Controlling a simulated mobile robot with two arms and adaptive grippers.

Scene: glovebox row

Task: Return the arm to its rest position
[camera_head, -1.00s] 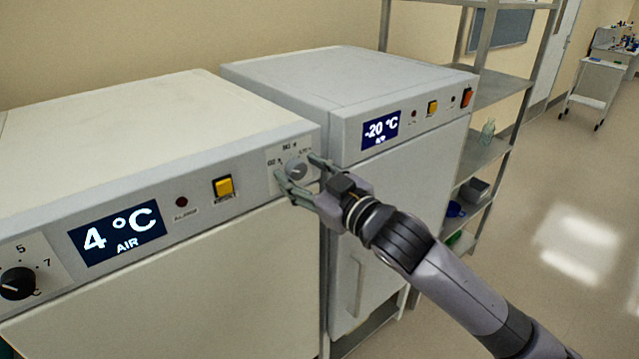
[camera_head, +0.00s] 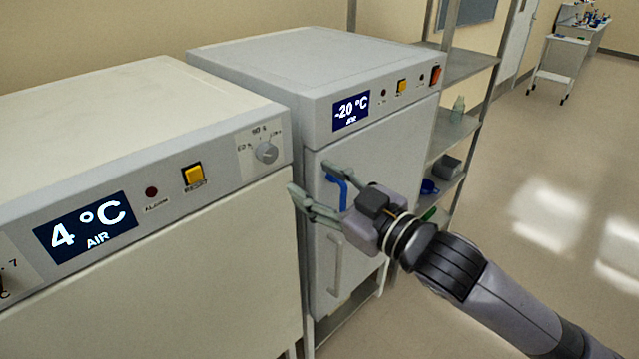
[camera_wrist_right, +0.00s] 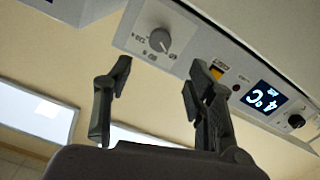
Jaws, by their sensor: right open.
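My right gripper (camera_head: 311,188) is open and empty in the head view. It hangs in front of the two cabinets, below and to the right of a grey dial (camera_head: 266,152) and apart from it. In the right wrist view, the open fingers of the right gripper (camera_wrist_right: 152,98) show with nothing between them. The same dial (camera_wrist_right: 160,40) is beyond the fingertips. My right arm reaches in from the lower right of the head view. My left gripper does not show in either view.
The left cabinet (camera_head: 180,275) reads 4 °C and the right cabinet (camera_head: 345,150) reads -20 °C. A metal shelf rack (camera_head: 465,65) stands to the right of them. Open floor (camera_head: 560,150) lies further right. A white cart (camera_head: 556,70) is far back.

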